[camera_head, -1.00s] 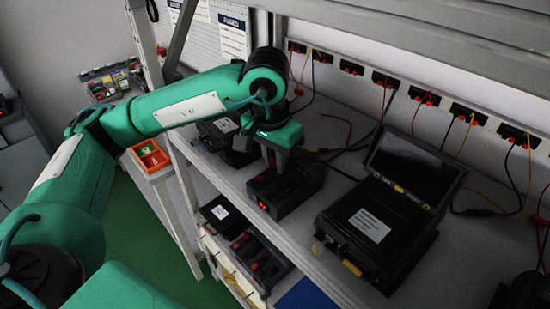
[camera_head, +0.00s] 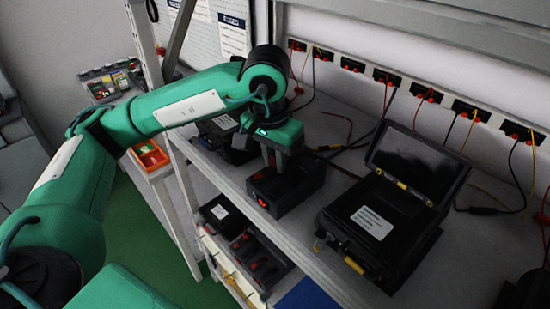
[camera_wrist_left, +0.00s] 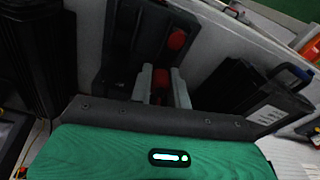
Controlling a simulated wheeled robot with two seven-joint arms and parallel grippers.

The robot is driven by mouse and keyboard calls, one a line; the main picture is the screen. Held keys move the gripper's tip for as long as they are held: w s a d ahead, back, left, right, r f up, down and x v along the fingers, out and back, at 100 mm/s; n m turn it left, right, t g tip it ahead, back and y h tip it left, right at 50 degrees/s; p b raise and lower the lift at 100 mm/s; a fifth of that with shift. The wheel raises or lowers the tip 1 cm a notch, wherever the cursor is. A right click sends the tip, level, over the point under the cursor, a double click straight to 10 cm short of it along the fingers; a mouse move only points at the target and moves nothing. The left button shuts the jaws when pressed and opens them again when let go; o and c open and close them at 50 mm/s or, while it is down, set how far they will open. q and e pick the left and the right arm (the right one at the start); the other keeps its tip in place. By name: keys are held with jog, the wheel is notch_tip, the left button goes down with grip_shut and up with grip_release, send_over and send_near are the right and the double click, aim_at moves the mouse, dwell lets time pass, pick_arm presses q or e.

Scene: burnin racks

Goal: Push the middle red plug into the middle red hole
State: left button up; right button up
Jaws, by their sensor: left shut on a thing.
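My left gripper (camera_head: 274,160) points down at the black box (camera_head: 298,184) on the shelf. In the left wrist view its pale fingers (camera_wrist_left: 161,85) are shut on a red plug (camera_wrist_left: 161,76), mostly hidden between them, at the black box (camera_wrist_left: 130,50). I cannot tell how deep the plug sits or see its hole. Another red round part (camera_wrist_left: 176,40) shows on the box beyond the fingers; a red part (camera_head: 263,203) also shows on the box's front in the head view. My right gripper is not in view.
An open black case (camera_head: 375,225) with a raised lid stands right of the box. Another black device (camera_head: 222,140) is behind left. Wall sockets (camera_head: 430,94) with red plugs and cables run along the back. Lower down is a black unit with red parts (camera_head: 262,262).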

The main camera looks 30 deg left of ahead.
pick_arm(q)
jog(key=o, duration=1.3)
jog(key=shift+r+p, duration=1.15)
jog(key=shift+r, duration=1.65)
jog(key=shift+s+f, duration=0.1)
